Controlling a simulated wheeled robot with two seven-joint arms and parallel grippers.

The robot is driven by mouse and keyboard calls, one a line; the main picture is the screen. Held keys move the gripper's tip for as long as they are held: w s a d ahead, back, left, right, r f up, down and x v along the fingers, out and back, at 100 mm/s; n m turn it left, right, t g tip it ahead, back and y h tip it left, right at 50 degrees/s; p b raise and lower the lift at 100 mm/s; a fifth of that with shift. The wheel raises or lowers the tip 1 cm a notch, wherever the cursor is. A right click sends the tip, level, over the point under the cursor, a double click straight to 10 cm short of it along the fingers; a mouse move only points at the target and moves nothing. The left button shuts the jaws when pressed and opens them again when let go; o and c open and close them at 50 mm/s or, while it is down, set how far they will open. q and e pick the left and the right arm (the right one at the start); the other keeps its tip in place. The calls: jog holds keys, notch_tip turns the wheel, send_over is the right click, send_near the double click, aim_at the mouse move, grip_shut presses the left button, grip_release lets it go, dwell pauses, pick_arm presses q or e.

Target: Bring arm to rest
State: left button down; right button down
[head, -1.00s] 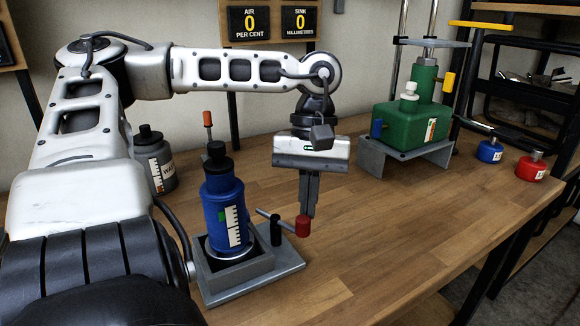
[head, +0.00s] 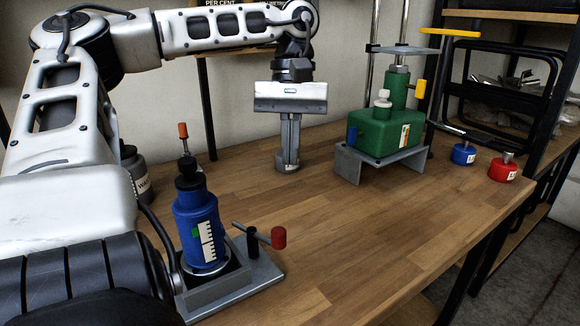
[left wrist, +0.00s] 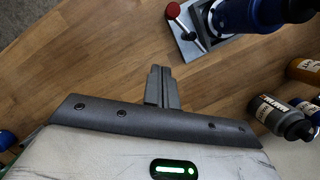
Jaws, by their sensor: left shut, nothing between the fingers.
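My left gripper (head: 289,162) hangs fingers down over the far middle of the wooden bench in the head view. Its fingers are together and hold nothing. They also show as a closed dark pair in the left wrist view (left wrist: 161,85). A small grey thing shows at the fingertips in the head view, seemingly behind them; I cannot tell what it is. The blue bottle (head: 200,232) stands upright in a grey holder (head: 220,290), nearer than the gripper. The holder's lever has a red knob (head: 278,237), well apart from the fingers. My right gripper is not in view.
A green tank (head: 385,132) stands on a grey stand right of the gripper. Blue (head: 463,154) and red (head: 503,170) weights sit further right. A grey bottle (left wrist: 284,117) lies in the right of the left wrist view. The bench middle (head: 350,230) is clear.

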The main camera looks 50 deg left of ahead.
pick_arm(q)
jog(key=shift+a+r, duration=0.1)
jog(key=shift+r, duration=0.55)
jog(key=shift+f, duration=0.1)
